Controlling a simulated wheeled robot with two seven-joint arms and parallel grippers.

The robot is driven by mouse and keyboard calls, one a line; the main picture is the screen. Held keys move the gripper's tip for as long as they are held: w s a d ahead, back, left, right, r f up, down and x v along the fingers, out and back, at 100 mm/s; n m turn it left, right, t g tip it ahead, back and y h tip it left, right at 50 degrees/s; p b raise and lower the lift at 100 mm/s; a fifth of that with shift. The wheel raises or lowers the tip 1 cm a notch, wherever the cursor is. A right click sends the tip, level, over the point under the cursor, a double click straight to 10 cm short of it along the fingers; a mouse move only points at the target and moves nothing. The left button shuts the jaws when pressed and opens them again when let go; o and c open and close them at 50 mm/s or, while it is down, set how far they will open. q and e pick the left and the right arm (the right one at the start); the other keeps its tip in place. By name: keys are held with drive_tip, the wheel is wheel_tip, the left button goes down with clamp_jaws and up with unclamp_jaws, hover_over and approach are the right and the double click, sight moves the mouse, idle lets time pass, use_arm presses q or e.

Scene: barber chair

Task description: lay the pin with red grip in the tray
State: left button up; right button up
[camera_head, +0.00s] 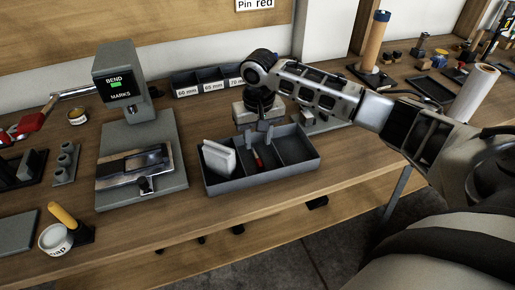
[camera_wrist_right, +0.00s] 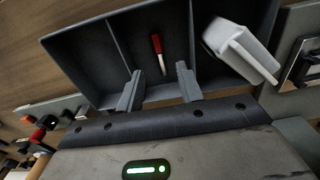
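The pin with red grip (camera_head: 258,160) is in the middle compartment of the dark grey tray (camera_head: 265,178). In the right wrist view the pin (camera_wrist_right: 157,52) shows its red grip and pale shaft just beyond my fingertips, apart from both. My right gripper (camera_head: 259,138) is over the tray, pointing down. In the right wrist view its two fingers (camera_wrist_right: 161,86) are spread with nothing between them. A white block-like thing (camera_head: 218,158) stands in the tray's left compartment; the right compartment looks empty. My left gripper is not in view.
A grey bending device with a small screen (camera_head: 120,85) stands left of the tray. Labelled dark bins (camera_head: 205,82) are behind it. A white cup (camera_head: 56,239) and a yellow-handled tool (camera_head: 66,216) are at the front left. A white roll (camera_head: 474,92) stands at the right.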

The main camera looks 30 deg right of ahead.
sight(258, 159)
wheel_tip(258, 159, up, 6)
drive_tip(key=shift+s+r, duration=0.15)
drive_tip(key=shift+r, duration=0.05)
idle(0.5)
